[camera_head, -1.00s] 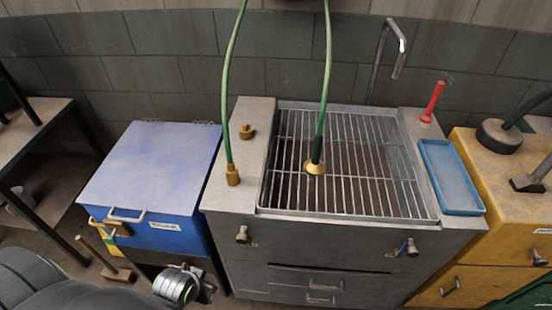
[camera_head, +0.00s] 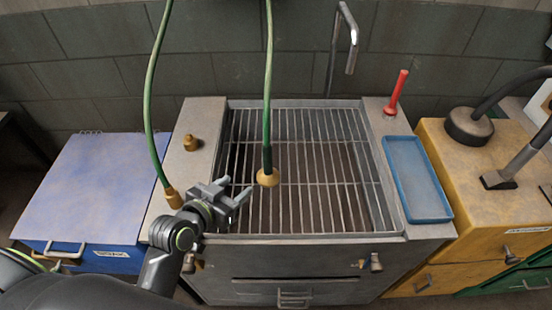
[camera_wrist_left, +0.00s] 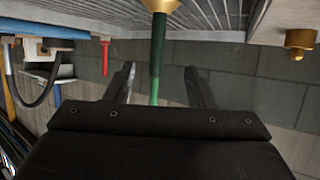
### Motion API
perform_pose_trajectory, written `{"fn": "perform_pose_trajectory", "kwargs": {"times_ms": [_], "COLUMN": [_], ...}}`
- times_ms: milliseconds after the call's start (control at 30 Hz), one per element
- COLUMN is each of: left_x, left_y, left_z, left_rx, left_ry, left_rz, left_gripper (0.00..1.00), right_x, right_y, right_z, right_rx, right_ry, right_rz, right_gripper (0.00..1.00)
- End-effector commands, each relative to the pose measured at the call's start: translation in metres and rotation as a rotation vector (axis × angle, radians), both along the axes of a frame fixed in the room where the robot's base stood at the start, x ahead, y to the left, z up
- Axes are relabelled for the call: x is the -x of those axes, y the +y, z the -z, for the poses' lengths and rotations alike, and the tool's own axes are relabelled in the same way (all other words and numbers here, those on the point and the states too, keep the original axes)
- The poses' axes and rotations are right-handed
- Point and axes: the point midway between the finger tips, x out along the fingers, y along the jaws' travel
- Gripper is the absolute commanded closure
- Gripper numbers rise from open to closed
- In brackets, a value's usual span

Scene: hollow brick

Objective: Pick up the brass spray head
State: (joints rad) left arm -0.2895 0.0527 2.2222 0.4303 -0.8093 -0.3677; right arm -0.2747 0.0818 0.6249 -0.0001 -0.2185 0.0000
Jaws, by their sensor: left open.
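The brass spray head (camera_head: 268,178) hangs at the end of a green hose with a dark grip, over the metal grate of the sink (camera_head: 310,130). My left gripper (camera_head: 236,194) is open and empty, a little left of and nearer than the spray head, above the sink's front left. In the left wrist view the spray head (camera_wrist_left: 161,4) is cut by the top edge. Its dark green grip and hose run down between the open fingers (camera_wrist_left: 158,85), apparently beyond them. My right gripper is out of view.
A brass fitting (camera_head: 191,142) stands on the left ledge, and the green hose's brass base (camera_head: 173,197) is close to my left gripper. A blue tray (camera_head: 416,180) and a red-handled tool (camera_head: 396,94) are on the right. A tall metal faucet (camera_head: 342,40) rises behind.

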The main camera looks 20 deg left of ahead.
Motion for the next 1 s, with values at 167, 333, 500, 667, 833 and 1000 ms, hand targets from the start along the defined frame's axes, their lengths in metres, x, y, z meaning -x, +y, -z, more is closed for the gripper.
{"fn": "perform_pose_trajectory", "kwargs": {"times_ms": [167,333,500,667,833,1000], "left_x": [-0.022,-0.047,-0.07,-0.09,-0.103,-0.108], "left_y": [-0.006,-0.012,-0.018,-0.023,-0.027,-0.028], "left_z": [0.007,0.018,0.029,0.038,0.044,0.046], "left_rx": [0.001,0.0,0.0,-0.001,0.0,0.0], "left_ry": [0.0,0.001,0.002,0.002,0.002,0.001], "left_rz": [0.001,0.0,0.0,0.0,0.0,0.0], "left_gripper": [0.5,0.5,0.5,0.5,0.5,0.5], "right_x": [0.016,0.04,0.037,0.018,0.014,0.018], "right_y": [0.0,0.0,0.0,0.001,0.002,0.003], "right_z": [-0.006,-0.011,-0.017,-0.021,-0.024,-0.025], "right_rx": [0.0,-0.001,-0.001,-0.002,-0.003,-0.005], "right_ry": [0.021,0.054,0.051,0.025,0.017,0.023], "right_rz": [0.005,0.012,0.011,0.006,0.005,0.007], "right_gripper": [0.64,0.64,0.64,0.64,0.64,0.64]}}
